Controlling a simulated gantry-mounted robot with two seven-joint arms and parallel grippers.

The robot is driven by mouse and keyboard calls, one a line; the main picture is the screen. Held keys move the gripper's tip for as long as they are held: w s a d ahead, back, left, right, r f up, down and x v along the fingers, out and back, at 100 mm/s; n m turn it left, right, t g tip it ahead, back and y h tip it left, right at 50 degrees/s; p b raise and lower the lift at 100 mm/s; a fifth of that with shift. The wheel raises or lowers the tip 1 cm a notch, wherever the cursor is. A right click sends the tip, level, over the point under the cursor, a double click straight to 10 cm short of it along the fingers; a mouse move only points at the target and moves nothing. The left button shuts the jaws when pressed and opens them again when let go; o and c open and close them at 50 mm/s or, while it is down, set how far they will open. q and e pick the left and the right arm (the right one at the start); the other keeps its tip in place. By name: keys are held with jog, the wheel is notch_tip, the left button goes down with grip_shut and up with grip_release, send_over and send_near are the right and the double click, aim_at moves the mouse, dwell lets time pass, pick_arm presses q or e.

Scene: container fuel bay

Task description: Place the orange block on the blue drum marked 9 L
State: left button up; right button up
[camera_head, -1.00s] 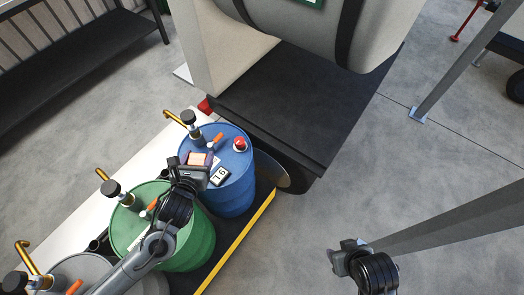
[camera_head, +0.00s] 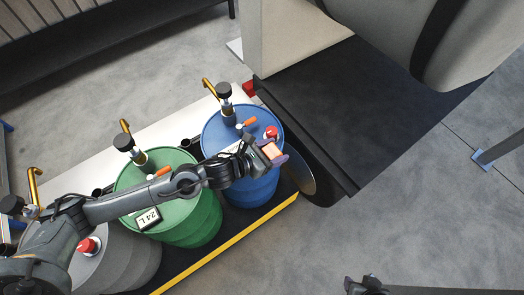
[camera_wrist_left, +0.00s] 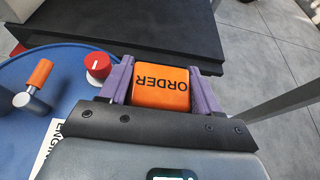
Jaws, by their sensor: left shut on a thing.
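The orange block (camera_wrist_left: 160,88), with ORDER printed on it, is between the purple fingers of my left gripper (camera_head: 272,153). The block also shows in the head view (camera_head: 271,149), at the right edge of the blue drum (camera_head: 213,121). The drum has a red-capped knob, an orange-handled valve and a tap on its top. In the left wrist view the blue drum top (camera_wrist_left: 70,65) lies left of the block. The arm hides part of the drum top, and its volume mark is not readable. My right gripper (camera_head: 365,285) is partly in view at the bottom edge.
A green drum (camera_head: 180,218) marked 24 L and a grey drum (camera_head: 120,258) stand left of the blue one, on a pallet with a yellow edge (camera_head: 230,240). A dark platform (camera_head: 375,110) lies right of the drums. Bare floor is at the lower right.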

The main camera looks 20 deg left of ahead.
pick_arm(q)
jog(key=w+a+f, duration=0.1)
jog(key=w+a+f+b, duration=0.1)
jog(key=a, duration=0.1)
jog(key=w+a+f, duration=0.1)
jog(key=a, duration=0.1)
jog(key=shift+a+f, duration=0.15)
jog(key=shift+f, duration=0.2)
jog(key=shift+f+b, duration=0.95)
jog(key=shift+f, duration=1.05)
jog(key=shift+f, duration=0.2)
jog(key=o, duration=1.1)
jog(key=shift+r, duration=0.15)
